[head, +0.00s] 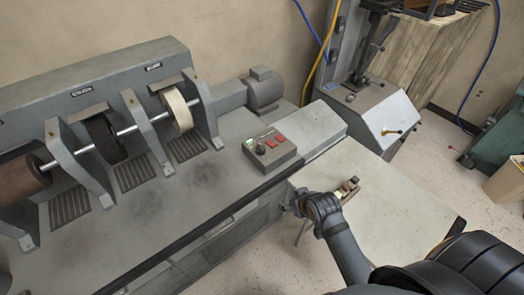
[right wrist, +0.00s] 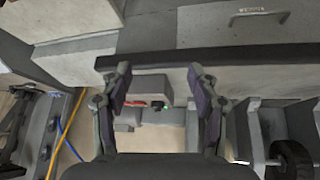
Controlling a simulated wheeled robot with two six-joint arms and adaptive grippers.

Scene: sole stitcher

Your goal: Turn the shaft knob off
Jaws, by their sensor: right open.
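The grey control box (head: 271,156) sits on the machine's bench top, near its front edge. It carries two red buttons (head: 279,138) and a small dark knob (right wrist: 157,103) beside a green light (right wrist: 166,107). The knob's markings and exact angle are too small to read. My right gripper (right wrist: 160,72) is open and empty. Its fingers frame the box in the right wrist view, with the knob seen between them. In the head view the right gripper (head: 322,203) is in front of the bench, to the lower right of the box and apart from it. My left gripper is out of view.
A shaft (head: 127,130) with several wheels and brackets spans the machine at the left, with a motor (head: 265,90) at its end. A dark rail (head: 205,228) runs along the bench's front edge. A pale table (head: 395,215) lies at the right, mostly clear.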

